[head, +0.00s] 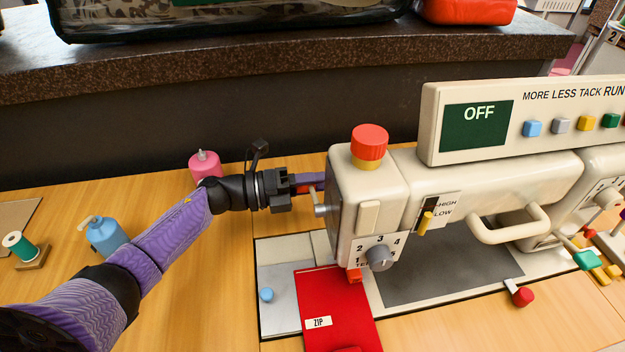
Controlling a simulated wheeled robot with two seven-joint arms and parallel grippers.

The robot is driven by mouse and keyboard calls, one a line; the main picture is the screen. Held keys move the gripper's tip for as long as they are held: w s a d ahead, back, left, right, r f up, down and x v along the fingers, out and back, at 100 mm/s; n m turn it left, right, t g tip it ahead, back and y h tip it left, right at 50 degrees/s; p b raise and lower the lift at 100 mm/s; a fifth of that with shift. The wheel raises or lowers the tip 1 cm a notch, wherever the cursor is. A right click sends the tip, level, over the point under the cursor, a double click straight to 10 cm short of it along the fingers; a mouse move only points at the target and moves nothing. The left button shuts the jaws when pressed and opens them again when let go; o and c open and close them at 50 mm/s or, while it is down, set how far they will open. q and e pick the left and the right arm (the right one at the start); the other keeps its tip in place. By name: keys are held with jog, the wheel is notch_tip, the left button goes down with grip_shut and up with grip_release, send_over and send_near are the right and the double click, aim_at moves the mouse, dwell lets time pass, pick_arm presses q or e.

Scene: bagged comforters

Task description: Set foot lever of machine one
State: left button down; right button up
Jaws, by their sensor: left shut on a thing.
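The sewing machine (345,225), taken as machine one, stands on the wooden table, its cream head facing me. My left gripper (308,184) reaches in from the left and is shut at the left side of the machine head. It is on what looks like the foot lever, mostly hidden by the fingers; a small reddish part shows between them. A short metal stub (320,211) shows just below. The green screen (477,130) reads OFF. My right gripper is not in view.
A red piece with a ZIP label (335,305) lies under the machine head. A pink spool (205,163), a blue bottle (105,238) and a green spool (20,246) stand to the left. A dark stone ledge (290,55) with bagged goods is behind. A red-knobbed lever (521,296) sticks out at the front right.

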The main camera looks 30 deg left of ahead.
pick_arm(q)
jog(key=shift+f, duration=0.15)
jog(key=c, duration=0.7)
grip_release()
jog(key=shift+o, duration=1.4)
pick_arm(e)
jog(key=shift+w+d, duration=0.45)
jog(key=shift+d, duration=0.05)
